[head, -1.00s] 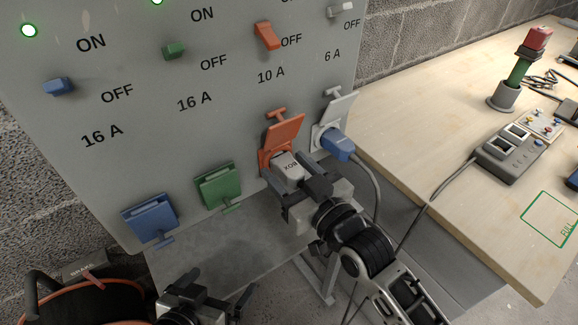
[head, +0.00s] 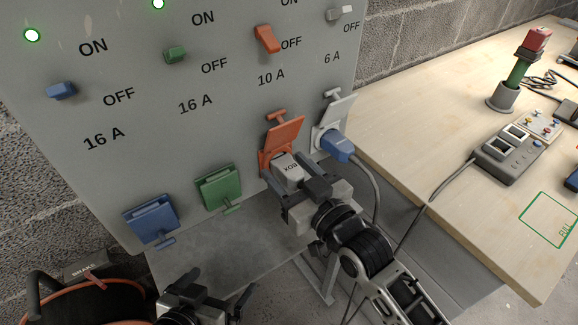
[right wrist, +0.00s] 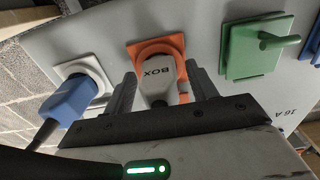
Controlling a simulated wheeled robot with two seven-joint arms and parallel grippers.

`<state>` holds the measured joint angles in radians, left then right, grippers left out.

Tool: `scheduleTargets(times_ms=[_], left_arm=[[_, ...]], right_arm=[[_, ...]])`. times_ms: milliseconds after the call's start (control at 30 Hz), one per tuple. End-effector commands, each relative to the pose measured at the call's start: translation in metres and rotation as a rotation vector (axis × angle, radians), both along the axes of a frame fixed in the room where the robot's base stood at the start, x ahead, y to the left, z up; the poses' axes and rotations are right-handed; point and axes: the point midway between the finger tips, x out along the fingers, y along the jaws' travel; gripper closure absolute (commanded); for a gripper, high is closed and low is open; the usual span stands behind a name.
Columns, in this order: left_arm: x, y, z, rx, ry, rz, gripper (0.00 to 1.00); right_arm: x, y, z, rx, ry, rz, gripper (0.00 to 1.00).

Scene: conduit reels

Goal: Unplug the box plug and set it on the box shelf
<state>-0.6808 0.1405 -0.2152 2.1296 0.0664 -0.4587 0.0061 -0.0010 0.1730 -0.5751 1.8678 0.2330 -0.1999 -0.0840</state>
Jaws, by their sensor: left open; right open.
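The grey box plug (head: 290,168), marked BOX, sits in the orange socket (head: 275,160) under its raised orange lid (head: 284,133). In the right wrist view the plug (right wrist: 157,80) stands between the two dark fingers of my right gripper (right wrist: 160,84). The fingers are open, one on each side, with a gap visible on the left. In the head view my right gripper (head: 292,183) reaches the plug from the lower right. My left gripper (head: 218,292) is open and empty at the bottom edge. A bare grey ledge (head: 215,248) lies below the panel; I cannot tell if it is the box shelf.
A blue plug (head: 338,145) with a grey cable sits in the white socket just right of the box plug. Closed green (head: 217,187) and blue (head: 151,218) lids are to the left. The orange switch (head: 267,39) is above. A wooden table (head: 420,120) stands at right.

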Motion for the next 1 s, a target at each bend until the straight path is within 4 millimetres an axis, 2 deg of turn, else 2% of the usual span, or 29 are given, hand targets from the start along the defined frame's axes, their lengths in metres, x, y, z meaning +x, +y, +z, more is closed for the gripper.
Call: scheduleTargets(times_ms=[833,867,1000], left_arm=[[-0.0002,-0.0002,0.0050,0.000,0.001,0.000,0.00],[-0.0002,-0.0002,0.0051,0.000,0.001,0.000,0.00],[-0.0001,-0.0002,0.0051,0.000,0.000,0.000,0.00]], right_arm=[[-0.0001,-0.0001,-0.0003,-0.001,-0.001,0.000,0.43],[-0.0001,-0.0001,-0.0003,-0.001,-0.001,0.000,0.45],[-0.0001,-0.0001,-0.0002,0.000,0.000,0.000,0.84]])
